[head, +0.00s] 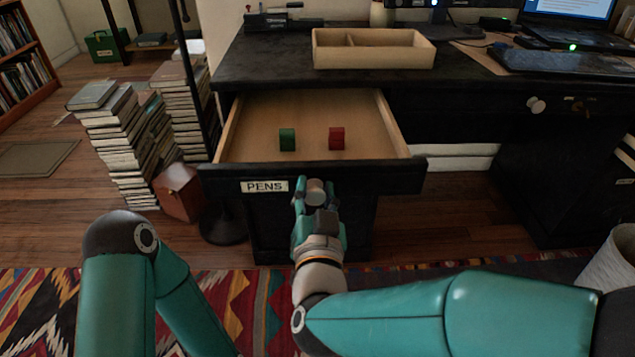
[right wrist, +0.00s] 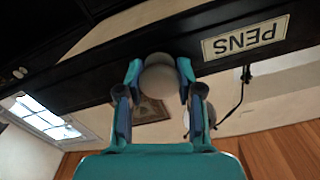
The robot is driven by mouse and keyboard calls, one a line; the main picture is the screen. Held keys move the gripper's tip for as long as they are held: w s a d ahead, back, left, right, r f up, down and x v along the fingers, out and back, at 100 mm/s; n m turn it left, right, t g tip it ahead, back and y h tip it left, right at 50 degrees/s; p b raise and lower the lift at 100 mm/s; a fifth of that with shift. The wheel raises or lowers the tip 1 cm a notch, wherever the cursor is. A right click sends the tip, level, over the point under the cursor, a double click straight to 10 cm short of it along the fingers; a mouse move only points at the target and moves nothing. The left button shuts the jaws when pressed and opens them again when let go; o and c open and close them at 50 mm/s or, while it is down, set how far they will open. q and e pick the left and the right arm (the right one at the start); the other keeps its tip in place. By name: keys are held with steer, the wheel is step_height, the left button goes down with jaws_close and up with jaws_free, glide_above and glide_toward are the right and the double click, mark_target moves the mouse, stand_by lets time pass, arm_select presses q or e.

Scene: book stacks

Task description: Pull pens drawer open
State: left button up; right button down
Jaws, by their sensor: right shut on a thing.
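The pens drawer (head: 305,178) stands pulled out from the black desk, with its pale wooden inside in view. Its front carries a PENS label (head: 264,186), which also shows upside down in the right wrist view (right wrist: 245,38). A green block (head: 287,139) and a red block (head: 337,138) stand inside, apart from each other. My right gripper (head: 317,192) is at the drawer front, right of the label, shut on the round pale knob (right wrist: 160,75). The knob (head: 315,184) is partly hidden by the fingers in the head view. My left gripper is out of view.
A wooden tray (head: 372,58) sits on the desk top above the drawer. Another knob (head: 536,105) is on the desk's right part. Stacks of books (head: 120,150) and a brown box (head: 179,190) stand left of the drawer. A patterned rug lies in front.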

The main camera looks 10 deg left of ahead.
steer(key=shift+s+d+f, duration=0.1)
steer(key=shift+s, duration=0.25)
steer(key=c, duration=0.7)
jaws_free()
step_height(320, 180, up, 10)
